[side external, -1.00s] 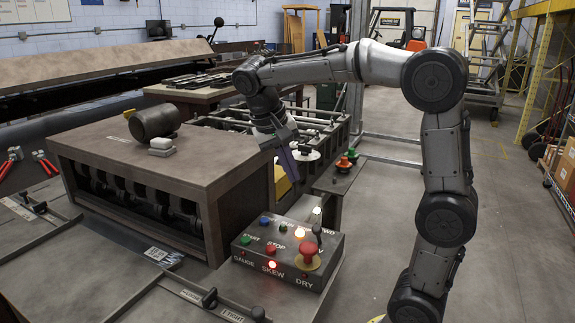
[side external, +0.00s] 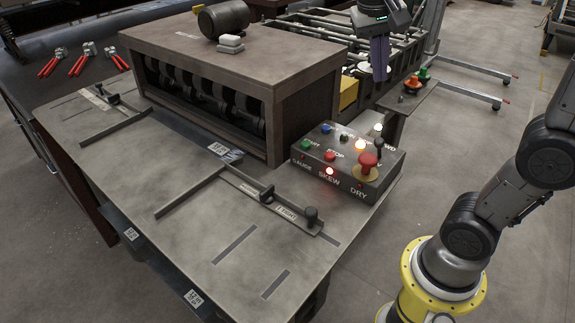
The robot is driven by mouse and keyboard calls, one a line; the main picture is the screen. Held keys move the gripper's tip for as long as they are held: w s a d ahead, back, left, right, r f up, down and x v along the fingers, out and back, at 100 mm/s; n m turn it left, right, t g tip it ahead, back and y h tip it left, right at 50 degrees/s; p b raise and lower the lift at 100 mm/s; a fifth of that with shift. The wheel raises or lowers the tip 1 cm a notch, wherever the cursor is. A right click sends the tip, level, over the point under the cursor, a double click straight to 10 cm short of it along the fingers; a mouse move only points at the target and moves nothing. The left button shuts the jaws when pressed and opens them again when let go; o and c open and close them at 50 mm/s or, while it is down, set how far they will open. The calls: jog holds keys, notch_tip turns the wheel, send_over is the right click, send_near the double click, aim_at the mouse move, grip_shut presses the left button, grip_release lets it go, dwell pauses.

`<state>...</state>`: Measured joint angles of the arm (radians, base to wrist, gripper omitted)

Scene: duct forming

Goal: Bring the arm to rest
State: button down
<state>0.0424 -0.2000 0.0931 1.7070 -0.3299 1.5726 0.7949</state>
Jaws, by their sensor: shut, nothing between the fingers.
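My gripper (side external: 380,70) is at the top of the view, right of centre. It points down with its two dark purple-grey fingers close together, shut and empty. It appears over the roller frame (side external: 345,52) behind the machine; its exact height cannot be told. My arm's upper links are cut off by the top and right edges. My yellow base ring stands on the floor at the lower right.
The control box (side external: 345,165) has lit lamps and a red stop knob (side external: 367,163). The roller machine (side external: 230,60) carries a dark cylinder (side external: 223,20). A small stand (side external: 412,95) holds green and orange knobs. Red-handled tools (side external: 85,58) lie left. Floor between bench and base is clear.

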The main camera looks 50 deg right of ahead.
jog(key=s+a+f+n+t+y, duration=0.3)
jog(key=s+a+f+n+t, duration=0.3)
jog(key=s+a+f+n, duration=0.2)
notch_tip(320, 180, down, 3)
jog(key=shift+s+r+n+y, duration=0.1)
jog(key=shift+s+n+y, duration=0.35)
jog(key=shift+n, duration=0.35)
jog(key=shift+a, duration=0.1)
dwell(0.8)
